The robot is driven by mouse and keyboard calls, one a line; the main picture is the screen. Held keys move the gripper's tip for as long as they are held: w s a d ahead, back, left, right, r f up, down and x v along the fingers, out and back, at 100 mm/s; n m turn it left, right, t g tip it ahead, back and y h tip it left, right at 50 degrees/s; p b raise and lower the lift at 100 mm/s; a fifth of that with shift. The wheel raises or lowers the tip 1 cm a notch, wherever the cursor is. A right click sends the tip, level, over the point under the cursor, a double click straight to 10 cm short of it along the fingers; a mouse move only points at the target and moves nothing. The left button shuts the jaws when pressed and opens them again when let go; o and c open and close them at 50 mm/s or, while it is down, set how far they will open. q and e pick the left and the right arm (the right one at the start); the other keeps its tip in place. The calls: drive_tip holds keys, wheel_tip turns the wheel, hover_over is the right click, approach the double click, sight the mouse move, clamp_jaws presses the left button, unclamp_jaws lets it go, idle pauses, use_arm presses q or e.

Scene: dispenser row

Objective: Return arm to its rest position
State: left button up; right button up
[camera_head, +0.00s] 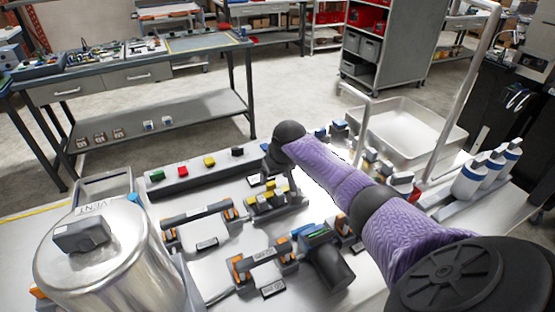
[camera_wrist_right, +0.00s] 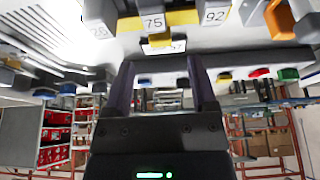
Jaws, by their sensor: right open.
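My right arm, in a purple sleeve, reaches in from the lower right of the head view. Its gripper (camera_head: 275,163) is low over the workbench, just behind a small group of yellow-topped dispenser parts (camera_head: 266,200). In the right wrist view the two fingers of the right gripper (camera_wrist_right: 161,65) stand apart with a clear gap between them. I see nothing held. My left gripper is not in view.
A metal VENT tank (camera_head: 105,265) stands at the left front. Grey-and-orange handled fittings (camera_head: 265,255) lie in front. A strip with coloured buttons (camera_head: 195,172) runs behind. A metal tray (camera_head: 410,128) and white bottles (camera_head: 470,180) are at the right. Open floor lies beyond.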

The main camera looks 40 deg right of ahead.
drive_tip(key=p+v, duration=0.1)
drive_tip(key=v, duration=0.3)
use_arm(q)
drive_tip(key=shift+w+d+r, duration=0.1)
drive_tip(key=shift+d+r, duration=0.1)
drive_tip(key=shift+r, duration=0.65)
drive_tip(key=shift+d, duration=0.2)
